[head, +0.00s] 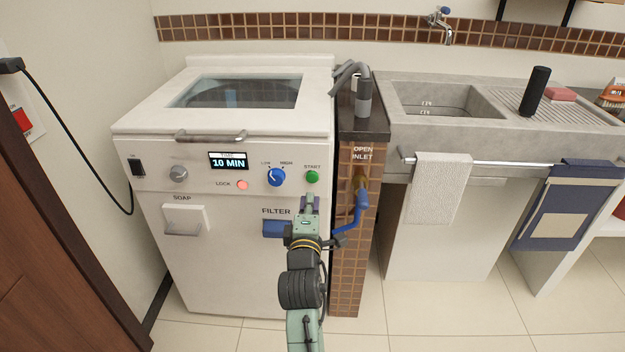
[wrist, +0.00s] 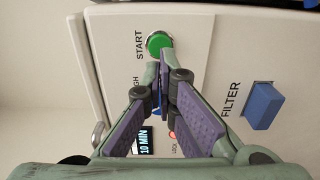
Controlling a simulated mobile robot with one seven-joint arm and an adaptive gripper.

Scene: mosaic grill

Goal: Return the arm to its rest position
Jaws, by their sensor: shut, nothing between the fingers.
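My gripper (head: 309,203) is in front of the white washing machine (head: 225,250), just below the green START button (head: 312,177). In the wrist view my gripper (wrist: 163,62) has its fingertips together with nothing between them. The green button (wrist: 159,43) shows just beyond the fingertips; I cannot tell whether they touch it. My arm (head: 302,285) reaches up from the bottom of the head view. It hides part of the machine's front near the FILTER label.
The blue filter handle (head: 276,229) is left of my gripper. A blue lever (head: 360,208) on the tiled pillar (head: 347,270) is close on the right. A concrete sink (head: 450,105) with a hanging white towel (head: 441,185) is farther right. A wooden door (head: 50,260) stands at left.

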